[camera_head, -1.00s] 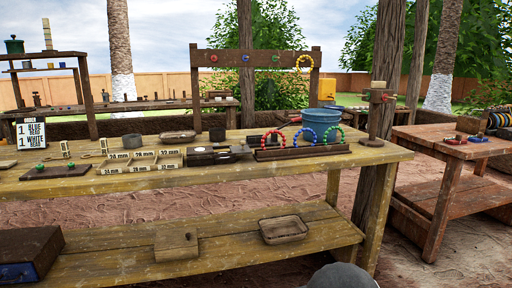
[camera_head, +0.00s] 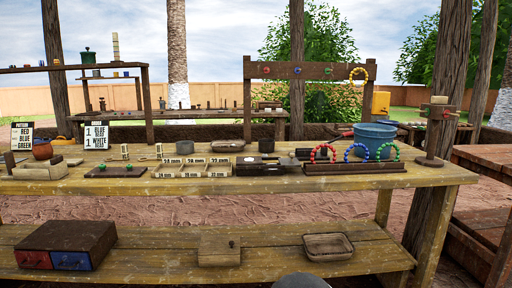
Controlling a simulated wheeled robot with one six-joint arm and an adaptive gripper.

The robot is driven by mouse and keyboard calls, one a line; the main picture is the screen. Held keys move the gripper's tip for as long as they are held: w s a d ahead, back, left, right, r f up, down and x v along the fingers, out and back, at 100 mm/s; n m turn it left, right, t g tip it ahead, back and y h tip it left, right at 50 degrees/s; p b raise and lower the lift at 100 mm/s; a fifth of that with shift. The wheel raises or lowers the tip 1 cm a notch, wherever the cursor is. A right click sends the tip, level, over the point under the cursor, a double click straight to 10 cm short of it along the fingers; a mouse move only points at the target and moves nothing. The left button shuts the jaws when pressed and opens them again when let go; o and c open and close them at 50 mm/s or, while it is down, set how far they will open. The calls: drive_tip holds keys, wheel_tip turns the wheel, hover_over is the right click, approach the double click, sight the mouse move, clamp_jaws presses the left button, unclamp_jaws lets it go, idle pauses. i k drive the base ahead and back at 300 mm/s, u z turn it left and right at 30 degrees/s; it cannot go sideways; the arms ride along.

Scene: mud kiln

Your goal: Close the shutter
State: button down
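I cannot make out a shutter or a kiln in this view. My gripper is not in view. Only a dark grey rounded shape, which may be part of my own arm, shows at the bottom edge. A long wooden workbench (camera_head: 420,176) stands in front of me with a lower shelf (camera_head: 150,250).
Bead racks (camera_head: 354,168), a blue bucket (camera_head: 375,137), a wooden post stand (camera_head: 436,125) and pattern cards (camera_head: 97,136) stand on the bench. A two-drawer box (camera_head: 67,244) and a shallow tray (camera_head: 328,247) sit on the shelf. Another table (camera_head: 488,158) stands at right.

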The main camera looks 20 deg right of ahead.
sight(292, 162)
drive_tip(key=u, duration=0.15)
drive_tip(key=i, duration=0.7)
drive_tip(key=z, duration=0.8)
drive_tip(key=i, duration=0.55)
drive_tip(key=z, duration=0.6)
